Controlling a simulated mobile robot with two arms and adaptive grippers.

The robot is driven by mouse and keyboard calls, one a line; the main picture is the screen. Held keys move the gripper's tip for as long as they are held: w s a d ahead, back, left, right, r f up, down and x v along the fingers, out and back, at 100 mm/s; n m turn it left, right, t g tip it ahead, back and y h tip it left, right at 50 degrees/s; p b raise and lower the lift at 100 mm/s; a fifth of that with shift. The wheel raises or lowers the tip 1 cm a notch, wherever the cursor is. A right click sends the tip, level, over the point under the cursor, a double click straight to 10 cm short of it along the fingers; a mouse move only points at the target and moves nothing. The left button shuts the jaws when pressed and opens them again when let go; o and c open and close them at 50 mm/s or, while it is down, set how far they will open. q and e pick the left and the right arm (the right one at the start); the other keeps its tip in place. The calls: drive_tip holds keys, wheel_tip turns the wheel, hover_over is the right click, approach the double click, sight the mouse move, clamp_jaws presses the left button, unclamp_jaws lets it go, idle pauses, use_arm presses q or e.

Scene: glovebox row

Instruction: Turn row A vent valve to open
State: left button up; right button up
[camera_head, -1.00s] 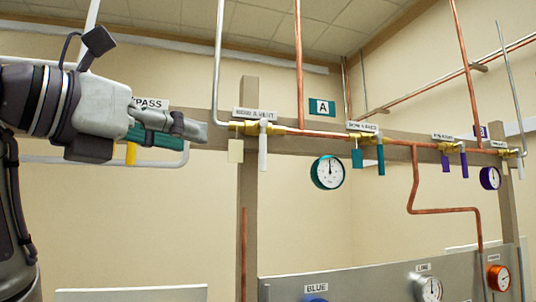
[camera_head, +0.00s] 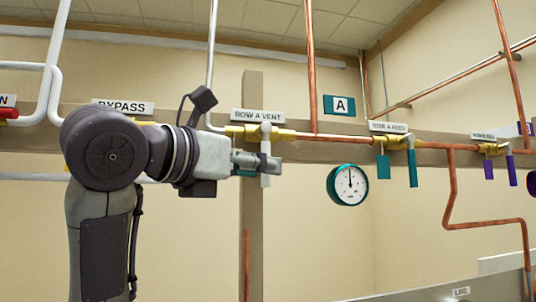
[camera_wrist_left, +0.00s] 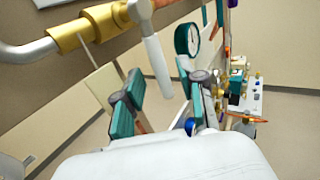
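The row A vent valve (camera_head: 240,132) is a brass body on the pipe under the "ROW A VENT" label (camera_head: 257,116). Its pale grey lever handle (camera_head: 265,181) hangs straight down. My left gripper (camera_head: 262,163) comes in from the left and its fingers cover the handle's middle. In the left wrist view the brass valve (camera_wrist_left: 80,30) is at the upper left. The handle (camera_wrist_left: 155,66) reaches down towards the gap between the spread teal-padded fingers of my left gripper (camera_wrist_left: 163,96). Contact cannot be told. My right gripper is not in view.
A cream tag (camera_wrist_left: 103,86) hangs beside the valve in the left wrist view. A teal-rimmed gauge (camera_head: 348,185) is right of the handle. Another valve with a teal lever (camera_head: 412,167) is further right. A wooden post (camera_head: 250,230) stands behind the handle.

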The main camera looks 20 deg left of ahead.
use_arm(q)
drive_tip(key=shift+p+x, duration=0.3)
drive_tip(key=shift+x, duration=0.5)
drive_tip(key=shift+w+d, duration=0.15)
drive_tip(key=shift+w, duration=0.05)
drive_tip(key=shift+c, duration=0.4)
drive_tip(key=shift+s+r, duration=0.1)
clamp_jaws()
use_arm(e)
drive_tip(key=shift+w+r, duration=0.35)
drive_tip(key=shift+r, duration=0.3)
